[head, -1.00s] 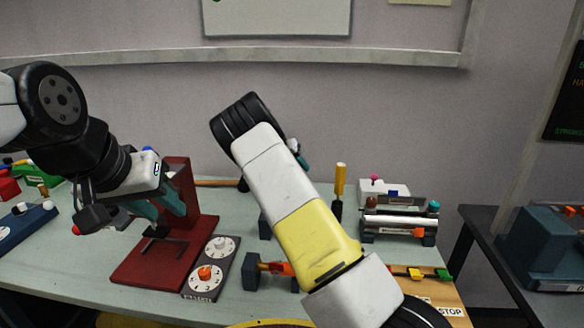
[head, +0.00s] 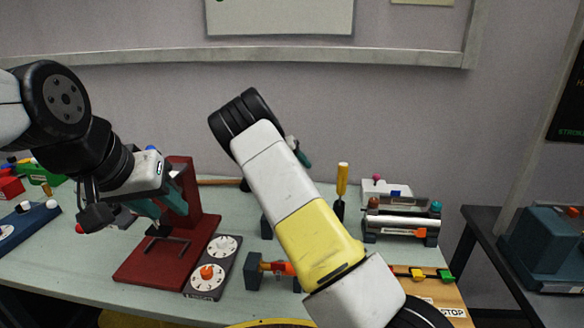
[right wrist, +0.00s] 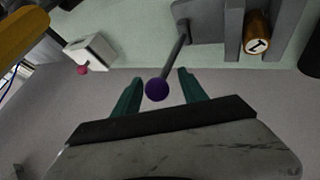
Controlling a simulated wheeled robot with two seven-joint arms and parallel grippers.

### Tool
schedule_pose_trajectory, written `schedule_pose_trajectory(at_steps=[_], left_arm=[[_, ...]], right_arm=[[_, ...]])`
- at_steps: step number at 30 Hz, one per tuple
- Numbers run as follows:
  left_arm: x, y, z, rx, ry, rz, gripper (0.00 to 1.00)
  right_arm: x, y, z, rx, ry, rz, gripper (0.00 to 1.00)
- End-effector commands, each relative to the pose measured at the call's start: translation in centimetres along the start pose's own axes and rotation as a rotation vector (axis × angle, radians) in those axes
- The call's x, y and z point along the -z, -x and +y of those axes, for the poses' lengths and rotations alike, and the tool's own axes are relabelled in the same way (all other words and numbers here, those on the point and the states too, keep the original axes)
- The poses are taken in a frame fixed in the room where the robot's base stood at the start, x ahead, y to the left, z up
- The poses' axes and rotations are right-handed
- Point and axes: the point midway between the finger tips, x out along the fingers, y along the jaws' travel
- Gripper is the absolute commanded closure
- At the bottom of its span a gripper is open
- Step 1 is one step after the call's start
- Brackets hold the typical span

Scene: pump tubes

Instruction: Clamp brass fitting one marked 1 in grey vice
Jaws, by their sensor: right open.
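In the right wrist view, the brass fitting (right wrist: 257,33), marked 1, is between two uprights of the grey vice (right wrist: 232,28). I cannot tell whether both uprights touch it. A grey lever (right wrist: 176,52) ends in a purple ball (right wrist: 156,89). My right gripper (right wrist: 161,85) is open, its teal fingers either side of the ball with gaps. In the head view my right arm hides most of that area; a grey block (head: 266,227) shows beside it. My left gripper (head: 165,210) looks open and empty over the red stand (head: 165,250).
A dial panel (head: 212,268) lies right of the red stand. A grey block with an orange piece (head: 278,268) is nearer the front. A yellow-handled tool (head: 342,180) stands behind, left of a metal cylinder device (head: 400,222). A wooden board (head: 435,290) lies front right.

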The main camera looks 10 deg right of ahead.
Motion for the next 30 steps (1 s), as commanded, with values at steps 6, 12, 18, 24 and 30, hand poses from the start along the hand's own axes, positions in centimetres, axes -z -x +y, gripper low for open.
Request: schedule_pose_trajectory(at_steps=[6,12,18,24,30], left_arm=[[0.0,0.0,0.0,0.000,0.000,0.000,0.64],[0.0,0.0,0.0,0.000,0.000,0.000,0.64],[0.0,0.0,0.0,0.000,0.000,0.000,0.64],[0.0,0.0,0.0,0.000,0.000,0.000,0.64],[0.0,0.0,0.0,0.000,0.000,0.000,0.64]], right_arm=[[0.0,3.9,-0.1,0.001,0.002,0.000,0.50],[-0.1,5.7,0.0,0.000,0.002,-0.002,0.50],[-0.1,5.8,0.0,-0.001,0.002,-0.003,0.50],[-0.2,5.6,0.4,0.012,-0.006,-0.013,0.75],[-0.9,4.4,2.6,0.113,-0.051,-0.078,1.00]])
